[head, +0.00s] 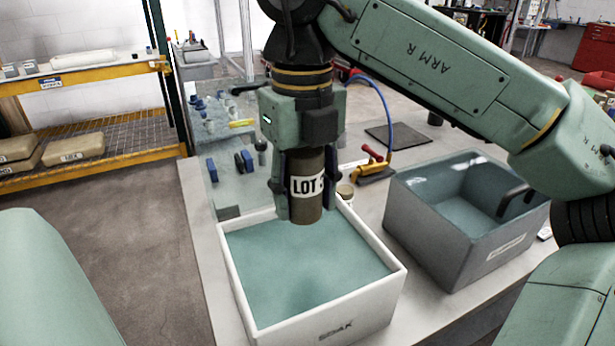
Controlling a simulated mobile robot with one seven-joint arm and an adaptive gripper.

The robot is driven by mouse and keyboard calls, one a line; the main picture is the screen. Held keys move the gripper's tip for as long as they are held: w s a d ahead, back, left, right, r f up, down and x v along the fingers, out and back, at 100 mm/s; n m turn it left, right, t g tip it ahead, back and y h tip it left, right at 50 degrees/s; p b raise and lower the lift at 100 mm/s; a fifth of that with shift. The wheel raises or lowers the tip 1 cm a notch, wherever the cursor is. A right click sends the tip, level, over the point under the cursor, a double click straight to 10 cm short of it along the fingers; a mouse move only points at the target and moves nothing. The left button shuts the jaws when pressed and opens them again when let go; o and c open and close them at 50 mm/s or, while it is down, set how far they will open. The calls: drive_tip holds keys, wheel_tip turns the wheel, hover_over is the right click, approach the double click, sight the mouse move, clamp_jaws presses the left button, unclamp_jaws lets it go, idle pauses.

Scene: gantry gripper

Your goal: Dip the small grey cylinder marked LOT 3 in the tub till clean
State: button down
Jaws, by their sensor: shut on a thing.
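My gripper (304,206) is shut on a small upright cylinder (306,216) over the back part of a white tub. The cylinder looks dark brownish grey. Its white label reads "LOT" and then a mark cut off by the right finger. The cylinder's bottom end shows and seems to be above the liquid; the exact gap is hard to tell. The white tub (372,318) holds blue-green liquid and has a word like "SOAK" on its front wall.
A grey tub (425,225) with liquid and a dark handle-like part stands to the right. A yellow and red tool with a blue hose (374,172) lies behind. A dark mat (398,135) and a panel of small tools (222,130) are farther back. A yellow-edged shelf (115,158) stands left.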

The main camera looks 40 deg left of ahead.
sight(303, 220)
drive_tip(key=shift+s+d+f, duration=0.1)
drive_tip(key=shift+f, duration=0.75)
wheel_tip(303, 220, down, 3)
drive_tip(key=shift+r+b, duration=0.1)
drive_tip(key=shift+b, duration=0.6)
wheel_tip(303, 220, down, 12)
drive_tip(key=b, duration=0.9)
drive_tip(key=shift+r+p, duration=0.35)
drive_tip(key=shift+r, duration=0.05)
drive_tip(key=shift+f, duration=0.2)
drive_tip(key=shift+f+b, duration=0.25)
drive_tip(key=shift+b, duration=0.1)
drive_tip(key=shift+r, duration=0.1)
drive_tip(key=shift+r+p, duration=0.3)
drive_tip(key=shift+r, duration=0.05)
